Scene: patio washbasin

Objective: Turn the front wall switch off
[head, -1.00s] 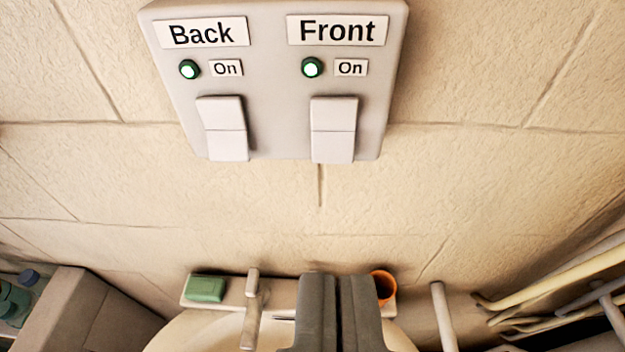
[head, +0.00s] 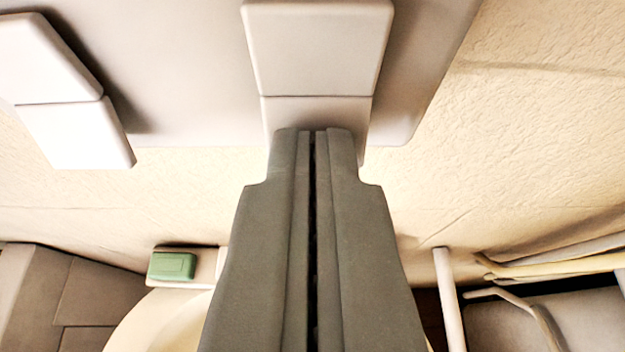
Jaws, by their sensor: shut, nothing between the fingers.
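The front wall switch (head: 318,50) is a pale rocker at the top middle of the view, on a light grey plate (head: 200,60). A crease divides it into an upper and a lower half. My gripper (head: 313,135) is shut and empty, and its fingertips overlap the lower half of this rocker in the picture. They hide part of that half, and I cannot tell whether they touch it. The back switch (head: 65,90) stands to the left on the same plate. The labels and lamps are out of view.
Below the plate, a green soap bar (head: 172,265) lies on a ledge beside the cream basin (head: 165,325). Pale pipes or rods (head: 550,265) and an upright post (head: 449,295) are at the lower right. The wall (head: 540,130) right of the plate is clear.

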